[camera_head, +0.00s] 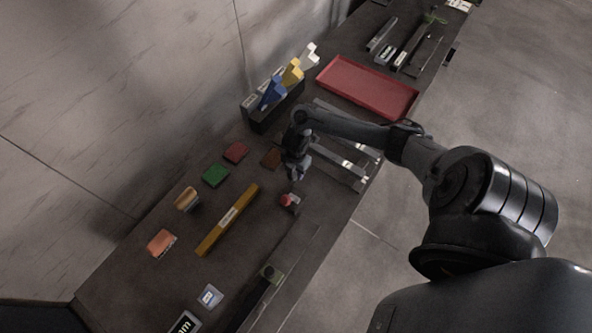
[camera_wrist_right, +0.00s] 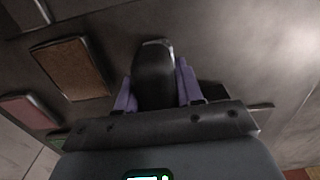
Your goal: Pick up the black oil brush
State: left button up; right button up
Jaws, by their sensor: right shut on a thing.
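My right gripper (camera_head: 296,170) reaches over the middle of the table and points down. In the right wrist view its two purple fingers (camera_wrist_right: 155,90) are shut on a dark, rounded piece, which I take to be the black oil brush (camera_wrist_right: 154,66). Only this end of the brush shows there; the rest is hidden by the gripper. In the head view the brush is too small and dark to make out clearly under the gripper. My left gripper is not in view.
A small red item (camera_head: 289,200) lies just below the gripper. A yellow bar (camera_head: 227,220), a green block (camera_head: 215,175) and a red block (camera_head: 235,152) lie to the left. A black holder (camera_head: 262,113) and a red tray (camera_head: 367,88) are behind.

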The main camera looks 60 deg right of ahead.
jog(key=shift+w+r, duration=0.1)
jog(key=shift+r, duration=0.4)
notch_tip(320, 180, up, 4)
jog(key=shift+f+p, duration=0.25)
jog(key=shift+p, duration=0.2)
jog(key=s+d+r+p, duration=0.1)
jog(key=s+r, duration=0.5)
jog(key=s, duration=0.5)
jog(key=shift+s+d+r, duration=0.15)
jog(key=shift+s, duration=0.15)
jog(key=o, duration=0.4)
jog(key=shift+c, duration=1.2)
